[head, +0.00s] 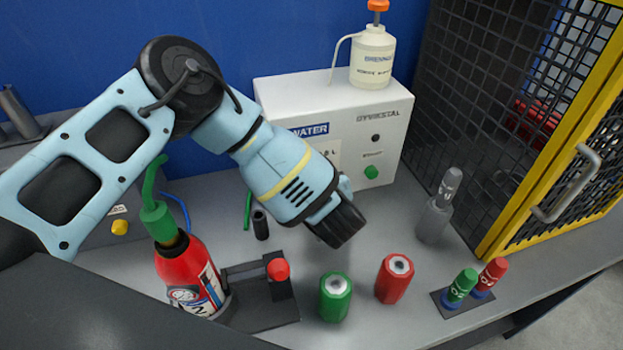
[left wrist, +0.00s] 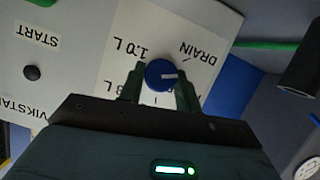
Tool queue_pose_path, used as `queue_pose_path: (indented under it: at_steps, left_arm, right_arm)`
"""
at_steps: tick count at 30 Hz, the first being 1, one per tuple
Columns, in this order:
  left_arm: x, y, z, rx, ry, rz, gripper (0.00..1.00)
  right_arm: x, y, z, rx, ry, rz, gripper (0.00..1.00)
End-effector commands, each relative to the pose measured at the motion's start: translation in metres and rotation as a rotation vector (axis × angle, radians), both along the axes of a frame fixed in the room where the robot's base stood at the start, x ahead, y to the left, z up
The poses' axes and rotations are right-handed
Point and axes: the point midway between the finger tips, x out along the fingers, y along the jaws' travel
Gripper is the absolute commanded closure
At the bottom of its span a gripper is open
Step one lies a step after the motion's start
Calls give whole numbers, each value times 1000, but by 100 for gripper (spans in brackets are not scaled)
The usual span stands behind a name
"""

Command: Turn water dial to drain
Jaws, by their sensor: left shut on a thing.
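The water dial (left wrist: 160,74) is a round blue knob with a white pointer mark, on the white panel of the water unit (head: 384,118). My left gripper (left wrist: 159,88) is shut on the dial, with a dark green finger on each side of it in the left wrist view. The pointer mark lies toward the right of that picture, with the DRAIN label (left wrist: 199,52) up and to the right. The 1.0 L label (left wrist: 131,48) is up and to the left. In the head view my left arm hides the dial. My right gripper is not in view.
A red extinguisher (head: 187,275) with a green hose stands at the left. A green cylinder (head: 335,298) and a red cylinder (head: 395,279) stand in front. A white bottle (head: 372,58) sits on the unit. A yellow-framed mesh door (head: 490,238) is at the right.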

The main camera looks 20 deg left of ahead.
Motion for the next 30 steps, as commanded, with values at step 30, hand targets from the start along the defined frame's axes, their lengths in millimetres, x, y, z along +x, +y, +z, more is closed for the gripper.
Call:
queue_pose_path:
  at_steps: [30]
  left_arm:
    - [-1, 2, 0, -313, -213, 2, 89]
  right_arm:
    - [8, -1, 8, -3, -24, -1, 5]
